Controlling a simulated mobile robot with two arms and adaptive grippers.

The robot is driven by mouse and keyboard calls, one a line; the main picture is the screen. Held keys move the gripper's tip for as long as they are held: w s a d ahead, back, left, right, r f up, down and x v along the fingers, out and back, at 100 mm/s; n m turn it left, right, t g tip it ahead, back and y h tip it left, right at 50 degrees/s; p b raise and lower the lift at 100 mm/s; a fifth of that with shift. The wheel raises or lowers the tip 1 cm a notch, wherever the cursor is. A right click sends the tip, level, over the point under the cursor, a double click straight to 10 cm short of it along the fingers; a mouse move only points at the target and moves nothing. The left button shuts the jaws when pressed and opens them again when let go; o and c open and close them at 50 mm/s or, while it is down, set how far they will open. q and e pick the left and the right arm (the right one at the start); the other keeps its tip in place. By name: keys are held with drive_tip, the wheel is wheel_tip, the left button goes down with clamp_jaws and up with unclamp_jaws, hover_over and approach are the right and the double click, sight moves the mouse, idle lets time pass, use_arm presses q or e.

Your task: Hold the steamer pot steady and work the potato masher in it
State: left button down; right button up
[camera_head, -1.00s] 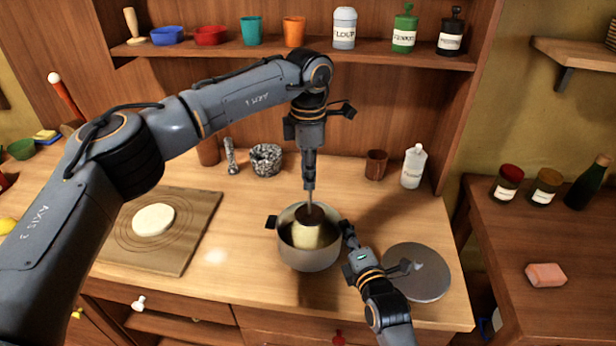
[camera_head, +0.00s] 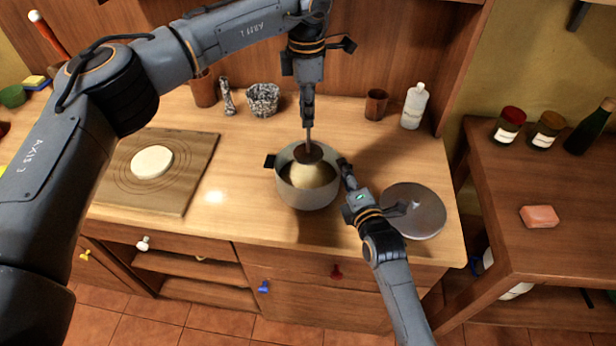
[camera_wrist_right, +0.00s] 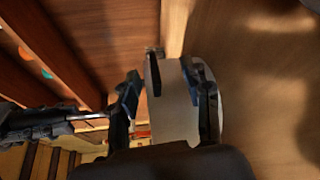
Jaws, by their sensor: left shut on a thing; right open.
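The steamer pot (camera_head: 308,196) is a grey metal pot on the wooden counter, upright, with a yellowish inside. The potato masher (camera_head: 309,136) stands upright, with its thin shaft going down to a dark round part within the pot's rim. Its lower end is hard to make out. My left gripper (camera_head: 308,112) is shut on the masher's upper end, above the pot. My right gripper (camera_head: 346,172) is open at the pot's right side, by its handle. In the right wrist view, the right gripper's fingers (camera_wrist_right: 165,92) stand around a pale pot part; contact is unclear.
A round grey lid (camera_head: 414,211) lies right of the pot, close to my right arm. A board with dough (camera_head: 152,162) is at left. A stone mortar (camera_head: 263,100), a brown cup (camera_head: 376,104) and a white bottle (camera_head: 414,106) stand behind. The counter's front edge is near.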

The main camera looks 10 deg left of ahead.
drive_tip(key=v, duration=1.1)
drive_tip(key=shift+s+d, duration=0.15)
drive_tip(key=shift+s, duration=0.25)
